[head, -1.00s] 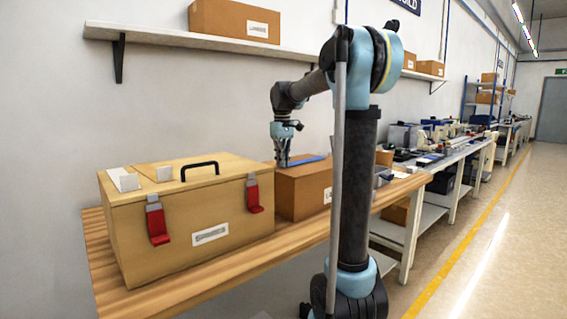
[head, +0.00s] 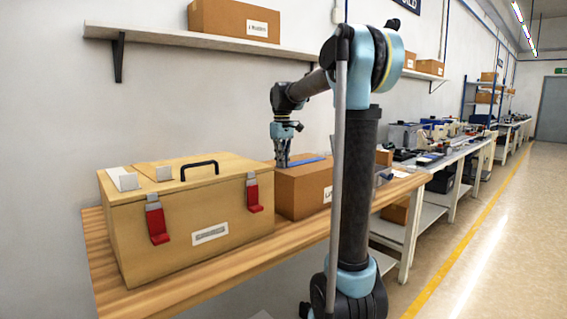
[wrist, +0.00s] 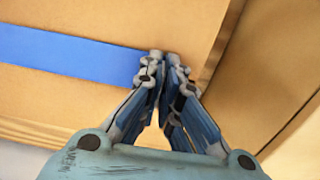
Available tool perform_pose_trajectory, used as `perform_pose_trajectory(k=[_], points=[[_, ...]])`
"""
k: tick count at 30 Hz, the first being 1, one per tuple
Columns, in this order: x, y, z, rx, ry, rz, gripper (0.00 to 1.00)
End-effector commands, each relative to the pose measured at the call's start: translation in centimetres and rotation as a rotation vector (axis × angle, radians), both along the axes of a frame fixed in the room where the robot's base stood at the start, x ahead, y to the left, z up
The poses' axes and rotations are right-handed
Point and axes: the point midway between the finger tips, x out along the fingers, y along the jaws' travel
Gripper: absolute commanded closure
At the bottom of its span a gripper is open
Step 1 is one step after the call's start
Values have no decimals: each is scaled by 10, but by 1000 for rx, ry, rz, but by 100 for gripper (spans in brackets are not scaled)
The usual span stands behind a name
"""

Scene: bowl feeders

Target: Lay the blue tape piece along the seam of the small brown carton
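The small brown carton (head: 299,195) stands on the wooden bench, partly hidden behind the yellowish case. The blue tape piece (head: 310,161) lies as a strip across its top. In the wrist view the tape (wrist: 65,55) looks flat and straight, entering from the left and ending at my fingers. My gripper (head: 283,166) points down at the tape's left end in the head view. In the wrist view my gripper's fingertips (wrist: 166,57) are together, close to a carton edge. I cannot see any tape between them. The seam cannot be made out.
A large yellowish case (head: 190,213) with red latches and a black handle stands left of the carton. The wooden bench (head: 105,262) has a bare strip along its front. A wall shelf (head: 160,38) with a carton (head: 232,20) hangs above. Other benches with equipment stretch away right.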

Motion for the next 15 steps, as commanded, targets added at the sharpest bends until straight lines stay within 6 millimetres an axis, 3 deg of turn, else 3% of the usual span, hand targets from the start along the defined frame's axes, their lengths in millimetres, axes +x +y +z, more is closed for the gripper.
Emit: perform_pose_trajectory(k=[5, 9, 15], points=[[0, 0, -1, 0, 0, 0, 100], [0, 0, -1, 0, 0, 0, 72], [0, 0, -1, 0, 0, 0, 72]])
